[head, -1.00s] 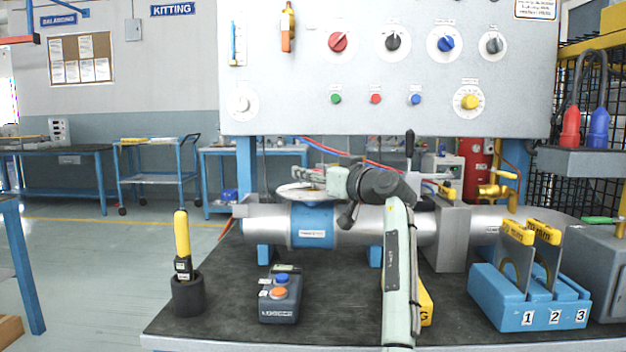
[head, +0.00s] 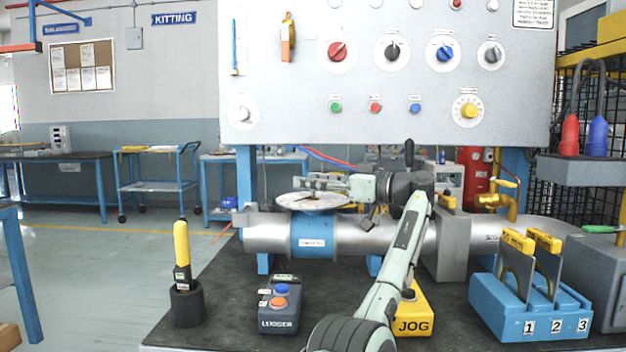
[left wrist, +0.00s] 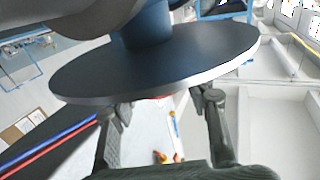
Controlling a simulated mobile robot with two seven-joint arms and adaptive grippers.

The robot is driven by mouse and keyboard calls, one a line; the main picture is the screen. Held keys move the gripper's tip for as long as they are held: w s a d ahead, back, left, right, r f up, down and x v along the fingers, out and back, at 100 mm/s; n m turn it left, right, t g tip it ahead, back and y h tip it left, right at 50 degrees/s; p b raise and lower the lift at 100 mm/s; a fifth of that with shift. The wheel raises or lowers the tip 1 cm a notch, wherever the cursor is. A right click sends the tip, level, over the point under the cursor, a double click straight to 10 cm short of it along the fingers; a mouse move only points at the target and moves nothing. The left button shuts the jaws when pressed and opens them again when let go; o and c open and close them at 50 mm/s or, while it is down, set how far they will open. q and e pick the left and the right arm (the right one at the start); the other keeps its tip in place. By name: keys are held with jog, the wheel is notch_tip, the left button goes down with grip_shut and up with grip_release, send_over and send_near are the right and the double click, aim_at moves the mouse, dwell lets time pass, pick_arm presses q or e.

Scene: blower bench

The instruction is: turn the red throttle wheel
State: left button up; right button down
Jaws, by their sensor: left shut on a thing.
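A round flat disc (head: 292,203) sits level on the blue collar (head: 314,243) of the silver pipe. My left gripper (head: 309,182) lies just above the disc, its fingers pointing left. The wheel's turned angle cannot be seen. My right gripper is out of view.
The knob panel (head: 290,110) rises behind the pipe (head: 265,233). A grey block (head: 453,245) stands right of my arm. On the bench are a two-button box (head: 279,310), a yellow JOG box (head: 414,327), a yellow-handled tool (head: 181,245) and a blue numbered rack (head: 510,310).

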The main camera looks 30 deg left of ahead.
pick_arm(q)
jog(key=shift+f, duration=0.1)
dwell(0.3)
jog(key=o, duration=1.2)
jog(key=shift+d, duration=0.1)
jog(key=d, duration=0.4)
jog(key=w+d, duration=0.1)
jog(key=d, duration=0.6)
jog(key=shift+w+d, duration=0.2)
jog(key=shift+d, duration=0.15)
